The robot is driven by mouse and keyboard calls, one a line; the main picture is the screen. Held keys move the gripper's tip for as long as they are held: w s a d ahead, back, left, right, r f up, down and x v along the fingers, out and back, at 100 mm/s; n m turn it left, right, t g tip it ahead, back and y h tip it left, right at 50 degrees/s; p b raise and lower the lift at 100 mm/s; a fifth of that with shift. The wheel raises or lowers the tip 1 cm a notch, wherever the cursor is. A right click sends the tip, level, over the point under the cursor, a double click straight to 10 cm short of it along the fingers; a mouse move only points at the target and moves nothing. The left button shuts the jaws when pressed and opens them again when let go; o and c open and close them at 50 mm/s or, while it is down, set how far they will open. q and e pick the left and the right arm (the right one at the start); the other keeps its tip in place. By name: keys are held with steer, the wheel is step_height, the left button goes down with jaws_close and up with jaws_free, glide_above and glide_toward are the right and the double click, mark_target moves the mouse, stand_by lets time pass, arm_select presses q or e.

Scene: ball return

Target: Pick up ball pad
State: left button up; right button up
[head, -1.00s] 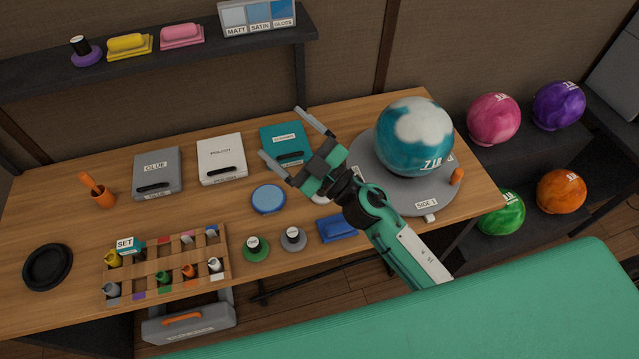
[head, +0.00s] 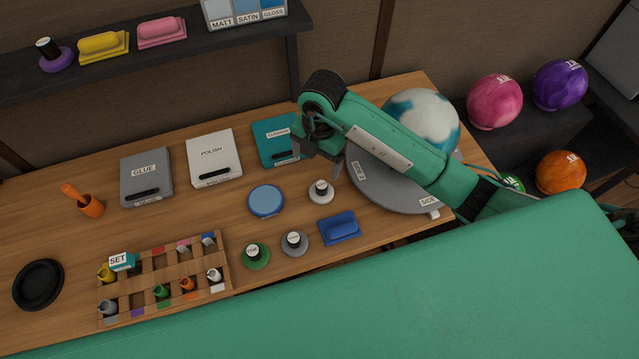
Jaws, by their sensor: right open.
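Which item is the ball pad cannot be told for sure. Round pads with dark labelled knobs stand on the wooden table (head: 60,220): a white one (head: 321,196), a grey one (head: 294,244) and a green one (head: 256,256). A flat round blue pad (head: 266,201) lies left of the white one, and a blue block with a handle (head: 339,228) lies below it. My right gripper (head: 322,161) is open and seems empty, its fingers pointing down above the white pad in the picture. My left gripper is out of view.
The teal-and-white ball (head: 424,112) sits on a grey turntable (head: 392,192), partly behind my right arm. Teal (head: 272,138), white (head: 213,157) and grey (head: 146,175) cases stand along the back. A wooden rack of bottles (head: 163,280) is at front left.

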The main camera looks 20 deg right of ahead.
mark_target(322, 185)
steer(key=shift+h, duration=0.4)
steer(key=f, duration=0.2)
steer(key=f+p, duration=0.1)
steer(key=f, duration=0.2)
steer(key=d+f, duration=0.1)
steer(key=f, duration=0.2)
steer(key=shift+w+d+p, duration=0.1)
steer(key=shift+w+p, duration=0.05)
steer(key=shift+p, duration=0.25)
steer(key=f, duration=0.1)
steer(key=f+p, duration=0.2)
steer(key=f, duration=0.1)
steer(key=shift+s+d, duration=0.1)
steer(key=shift+s, duration=0.15)
steer(key=shift+f, duration=0.75)
steer(key=c, duration=1.1)
